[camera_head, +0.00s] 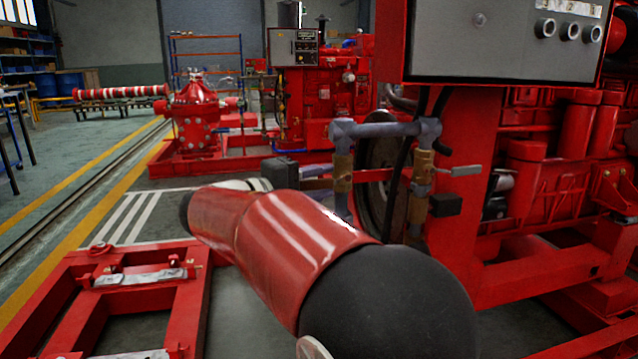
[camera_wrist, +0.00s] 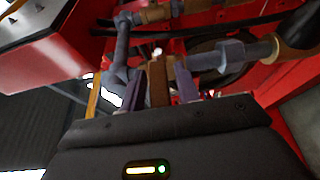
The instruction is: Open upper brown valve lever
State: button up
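The grey pipe assembly (camera_head: 380,130) stands in front of the red engine, with a brass-brown valve body (camera_head: 342,172) on its left leg and another brass valve (camera_head: 418,203) on its right leg. My gripper (camera_head: 312,171) is at the left valve, reaching in from the left, its fingers small and unclear. In the wrist view my two grey-purple fingers (camera_wrist: 156,92) stand apart, one on each side of an upright brown piece (camera_wrist: 157,82), apparently the brown lever. A narrow gap seems to show beside the right finger; contact cannot be told. The lever's far end is hidden.
A grey control box (camera_head: 500,45) overhangs the pipes at the upper right. A grey lever (camera_head: 465,170) and a black block (camera_head: 445,205) project near the right valve. A red frame (camera_head: 190,300) lies on the floor at the lower left. A flywheel (camera_head: 378,185) sits behind the pipes.

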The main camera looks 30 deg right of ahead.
grip_shut()
